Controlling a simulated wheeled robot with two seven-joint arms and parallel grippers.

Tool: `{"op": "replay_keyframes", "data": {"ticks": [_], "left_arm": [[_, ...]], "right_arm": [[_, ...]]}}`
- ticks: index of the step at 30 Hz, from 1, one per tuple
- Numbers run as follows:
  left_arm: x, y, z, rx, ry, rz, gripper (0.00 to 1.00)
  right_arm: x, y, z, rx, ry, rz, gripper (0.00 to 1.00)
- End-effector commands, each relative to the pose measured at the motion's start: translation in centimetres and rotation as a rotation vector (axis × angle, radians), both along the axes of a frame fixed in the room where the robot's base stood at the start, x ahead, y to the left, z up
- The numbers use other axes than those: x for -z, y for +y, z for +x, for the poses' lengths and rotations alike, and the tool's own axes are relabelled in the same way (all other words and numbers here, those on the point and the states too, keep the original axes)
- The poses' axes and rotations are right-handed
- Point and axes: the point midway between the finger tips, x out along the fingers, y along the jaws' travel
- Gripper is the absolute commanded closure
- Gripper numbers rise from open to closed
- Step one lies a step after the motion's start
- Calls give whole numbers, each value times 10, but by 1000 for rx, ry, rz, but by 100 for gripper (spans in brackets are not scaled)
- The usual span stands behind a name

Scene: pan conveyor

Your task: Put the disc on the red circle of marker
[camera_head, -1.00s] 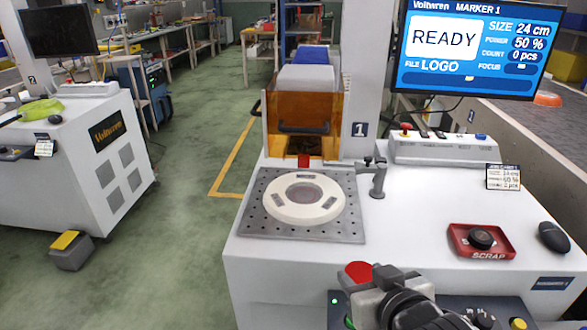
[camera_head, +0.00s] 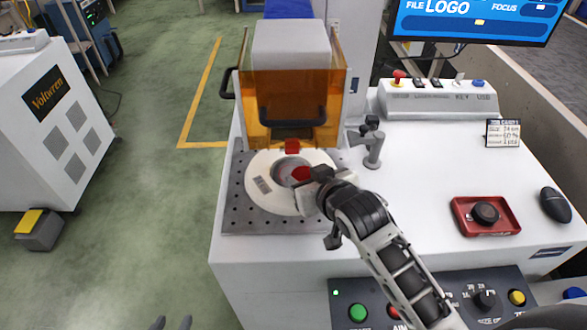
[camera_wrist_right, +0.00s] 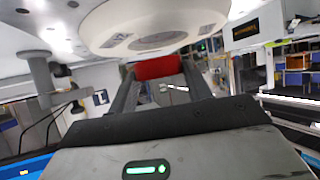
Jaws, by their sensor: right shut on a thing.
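The red disc (camera_head: 301,174) is at the tips of my right gripper (camera_head: 309,178), over the middle of the white ring-shaped fixture (camera_head: 268,204) in the head view. In the right wrist view the red disc (camera_wrist_right: 157,67) sits between the two fingers, close to the white ring (camera_wrist_right: 105,30). Whether the disc touches the fixture I cannot tell. The fixture's central circle (camera_head: 284,166) is partly hidden by the disc and gripper. My left gripper (camera_head: 171,324) shows only two separated dark fingertips at the bottom edge; it looks open and empty.
The perforated plate (camera_head: 236,212) carries the fixture. The marker's orange guard (camera_head: 290,100) stands right behind, with a small red block (camera_head: 292,147) below it. A clamp post (camera_head: 373,150) is to the right. A red scrap tray (camera_head: 462,211) stands farther right; white table between is clear.

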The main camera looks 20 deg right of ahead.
Motion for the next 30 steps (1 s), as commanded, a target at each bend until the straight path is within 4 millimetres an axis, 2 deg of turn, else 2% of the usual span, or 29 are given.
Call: {"op": "replay_keyframes", "data": {"ticks": [3, 11, 15, 19, 29, 30], "left_arm": [[1, 0, 0, 1, -1, -1, 64], [2, -1, 1, 1, -2, -3, 64], [4, -1, 1, 1, -3, -4, 64], [2, -1, 1, 1, -6, -7, 64], [3, -2, 1, 1, -5, -8, 64], [3, -2, 1, 1, -5, -9, 64]], "right_arm": [[11, 3, 22, 0, -2, 2, 80], [22, 5, 44, 0, -2, 2, 80], [36, 7, 60, 0, -1, 1, 80], [41, 8, 66, 0, -2, 2, 80], [44, 8, 65, 0, -2, 2, 80], [45, 8, 65, 0, -1, 1, 48]]}}
